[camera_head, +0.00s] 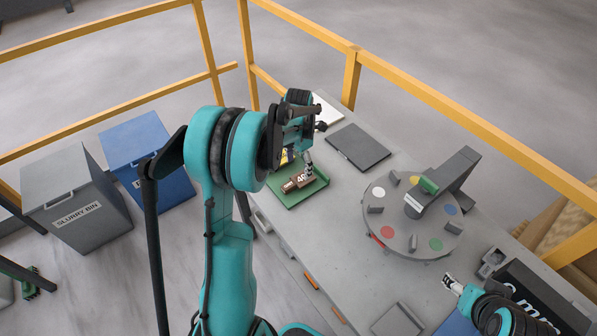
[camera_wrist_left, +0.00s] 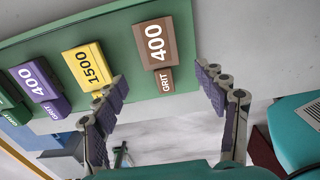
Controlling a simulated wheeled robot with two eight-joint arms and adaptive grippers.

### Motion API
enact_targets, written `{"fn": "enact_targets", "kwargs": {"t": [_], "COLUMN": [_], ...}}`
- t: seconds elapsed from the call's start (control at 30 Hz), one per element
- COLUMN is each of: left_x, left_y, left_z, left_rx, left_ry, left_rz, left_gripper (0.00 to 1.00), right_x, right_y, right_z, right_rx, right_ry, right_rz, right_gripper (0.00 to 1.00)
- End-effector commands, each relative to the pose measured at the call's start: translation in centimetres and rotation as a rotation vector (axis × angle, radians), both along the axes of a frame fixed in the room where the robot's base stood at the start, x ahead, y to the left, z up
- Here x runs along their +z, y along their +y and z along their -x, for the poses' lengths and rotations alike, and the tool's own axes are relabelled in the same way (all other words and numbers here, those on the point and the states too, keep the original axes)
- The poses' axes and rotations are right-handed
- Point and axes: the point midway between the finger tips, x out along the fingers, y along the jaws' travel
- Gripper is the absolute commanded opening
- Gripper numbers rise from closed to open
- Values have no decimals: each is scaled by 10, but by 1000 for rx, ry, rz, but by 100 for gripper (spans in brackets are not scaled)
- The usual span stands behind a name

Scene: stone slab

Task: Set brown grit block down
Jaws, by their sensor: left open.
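The brown grit block (camera_head: 297,182), marked 400 GRIT, is at the green tray (camera_head: 318,194). In the left wrist view, the brown block (camera_wrist_left: 157,45) appears to lie flat on the green tray (camera_wrist_left: 125,24), near its edge. My left gripper (camera_head: 305,168) is over the tray and open. In the wrist view its fingertips (camera_wrist_left: 160,80) stand apart, with the block just beyond the gap and no visible grip on it. My right gripper (camera_head: 451,284) is low at the right, away from the tray; its opening is too small to judge.
A round grey turntable (camera_head: 400,240) with coloured spots and a dark flat plate (camera_head: 358,147) share the slab (camera_head: 330,235). Yellow rails (camera_head: 430,95) run behind.

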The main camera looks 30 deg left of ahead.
Motion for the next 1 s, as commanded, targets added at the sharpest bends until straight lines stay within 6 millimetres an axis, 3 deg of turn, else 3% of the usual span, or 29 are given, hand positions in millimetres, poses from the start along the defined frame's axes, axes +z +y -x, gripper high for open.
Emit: {"fn": "enact_targets", "kwargs": {"t": [0.03, 0.2, 0.37, 0.47, 0.57, 0.8, 1.0], "left_x": [14, 42, 55, 67, 86, 131, 145], "left_y": [0, 0, -1, -10, -28, -85, -125], "left_z": [0, 0, 1, 6, 19, 74, 125], "left_rx": [0, 0, -13, -109, -325, -1083, -1719], "left_ry": [0, 0, -3, -23, -67, -194, -250], "left_rz": [0, 0, -1, -8, -32, -174, -376], "left_gripper": [72, 72, 72, 72, 72, 72, 72], "right_x": [5, 11, 13, 13, 13, 13, 13], "right_y": [0, 0, 0, 0, 0, 0, 0], "right_z": [0, 0, 0, 0, 0, 0, 0], "right_rx": [0, 0, 0, 0, 0, 0, 0], "right_ry": [0, 0, 0, 0, 0, 0, 0], "right_rz": [0, 0, 0, 0, 0, 0, 0], "right_gripper": [59, 59, 59, 59, 59, 59, 59]}}
